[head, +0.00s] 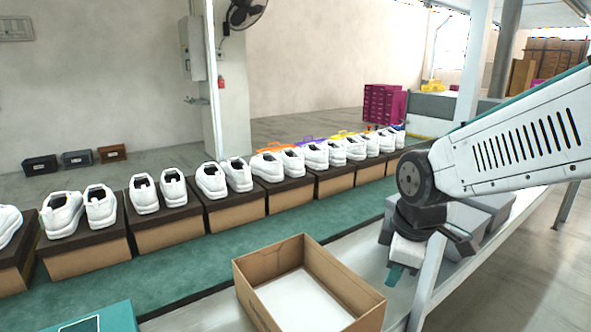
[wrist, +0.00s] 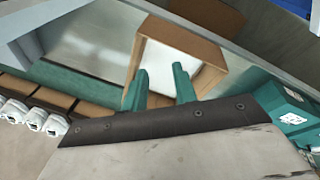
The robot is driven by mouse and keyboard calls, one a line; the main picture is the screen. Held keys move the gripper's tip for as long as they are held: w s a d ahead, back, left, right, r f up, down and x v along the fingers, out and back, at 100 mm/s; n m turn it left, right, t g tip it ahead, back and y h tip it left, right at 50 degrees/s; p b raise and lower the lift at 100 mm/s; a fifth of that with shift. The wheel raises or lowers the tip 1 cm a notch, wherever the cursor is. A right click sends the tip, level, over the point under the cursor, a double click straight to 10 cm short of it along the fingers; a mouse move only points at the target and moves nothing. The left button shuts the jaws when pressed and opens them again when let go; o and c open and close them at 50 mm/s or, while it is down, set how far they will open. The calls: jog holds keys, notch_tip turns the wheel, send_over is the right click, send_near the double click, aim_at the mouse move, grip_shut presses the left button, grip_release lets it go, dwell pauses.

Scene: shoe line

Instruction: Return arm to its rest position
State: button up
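My arm (head: 515,140) reaches in from the right in the head view, with its wrist bent downward. My gripper (head: 394,275) hangs at the right of the open cardboard box, over the grey ledge. In the wrist view the two teal fingers of my gripper (wrist: 159,78) stand apart with nothing visible between them, so it is open and empty. The open box (head: 252,291) has a white bottom and no shoes in it. It also shows beyond the fingers in the wrist view (wrist: 190,38).
Several pairs of white shoes (head: 145,194) stand on closed boxes along the green belt (head: 190,255). A teal box (head: 100,320) lies at the bottom left. Grey boxes (head: 470,222) sit behind my gripper. A pale post (head: 432,275) stands close to its right.

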jog(key=s+d+r+m+t, duration=0.3)
jog(key=s+d+r+m, duration=0.55)
jog(key=s+m, duration=0.45)
jog(key=s+f+g, duration=0.3)
jog(key=s+g, duration=0.1)
jog(key=s, duration=0.2)
jog(key=shift+a+f+m+g+h, duration=0.15)
jog(key=shift+f+m+g+h, duration=0.15)
